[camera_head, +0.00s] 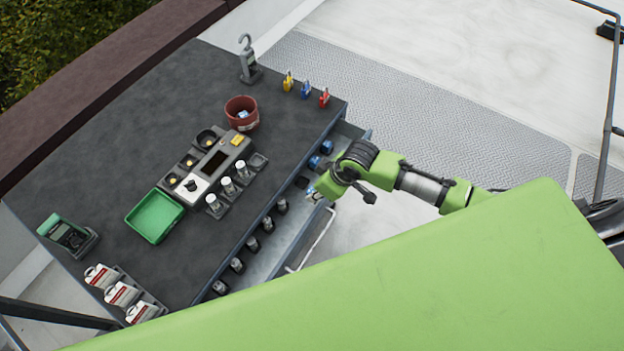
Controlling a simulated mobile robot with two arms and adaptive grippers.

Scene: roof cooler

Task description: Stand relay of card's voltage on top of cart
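The cart (110,165) has a dark grey top. Its drawer (262,266) is open along the right side. Several small relay-like parts with dark bases and greyish bodies stand in a row in the drawer, one of them a relay-like part (267,223) near the middle. Blue parts (326,147) are at the drawer's far end. My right gripper (311,192) is at the drawer, beside a dark part (301,182); its fingers are too small to tell open from shut. A white panel or card (193,187) lies on the grey test unit (214,161); its print is unreadable. My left gripper is not in view.
On the cart top are a green tray (155,216), a red-brown pot (242,113), a green meter (68,237), a clamp meter (248,62), red-and-white boxes (121,293) and small coloured padlock-like items (287,82). Clear-topped cylinders (228,187) stand beside the test unit. The upper-left top is bare.

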